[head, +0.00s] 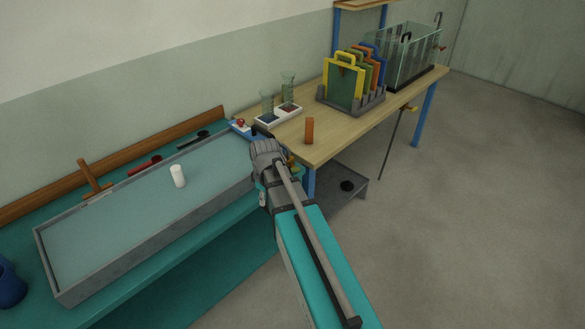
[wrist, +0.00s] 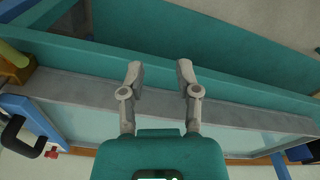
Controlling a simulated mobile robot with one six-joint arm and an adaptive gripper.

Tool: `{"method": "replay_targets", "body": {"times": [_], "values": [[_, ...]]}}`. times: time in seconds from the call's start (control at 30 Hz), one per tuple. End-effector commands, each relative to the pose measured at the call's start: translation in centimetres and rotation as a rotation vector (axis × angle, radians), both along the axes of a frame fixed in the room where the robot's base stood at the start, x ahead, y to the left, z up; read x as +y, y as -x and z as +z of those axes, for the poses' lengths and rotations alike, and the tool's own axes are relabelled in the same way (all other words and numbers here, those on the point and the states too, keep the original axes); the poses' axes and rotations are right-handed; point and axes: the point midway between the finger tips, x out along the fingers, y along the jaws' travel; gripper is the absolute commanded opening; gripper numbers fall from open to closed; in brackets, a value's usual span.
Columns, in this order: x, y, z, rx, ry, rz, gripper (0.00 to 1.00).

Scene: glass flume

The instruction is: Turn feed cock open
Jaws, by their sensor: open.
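No part is clearly marked as the feed cock. A brass-coloured block with a yellow-green cylinder (wrist: 17,68) shows at the left edge of the wrist view and may belong to it. A blue fitting with a red knob (head: 240,124) sits at the far right corner of the grey flume tray; in the wrist view a black handle (wrist: 22,136) and a red knob (wrist: 52,152) show at lower left. My gripper (wrist: 158,72) is open and empty over the tray's wall, to the right of the brass block. In the head view my arm hides its fingers.
The grey tray (head: 75,290) holds a white cylinder (head: 178,176) on a teal bench. The wooden table (head: 340,133) carries an orange cylinder (head: 309,130), a rack of coloured plates (head: 345,80) and a glass tank (head: 410,55). The floor at right is mostly clear.

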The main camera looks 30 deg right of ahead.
Motion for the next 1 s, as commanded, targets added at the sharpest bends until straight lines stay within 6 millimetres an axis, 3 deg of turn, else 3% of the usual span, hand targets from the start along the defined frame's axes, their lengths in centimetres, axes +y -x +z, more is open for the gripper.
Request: {"method": "replay_targets", "body": {"times": [0.1, 0.6, 0.8, 1.0], "values": [[-2.2, -2.7, 1.1, -0.019, 0.004, 0.148, 0.42], [-12.1, -10.9, 4.1, -0.105, 0.063, 0.804, 0.42], [-15.6, -13.0, 5.0, -0.13, 0.096, 1.012, 0.42], [-17.2, -13.8, 5.3, -0.14, 0.113, 1.119, 0.42]]}}
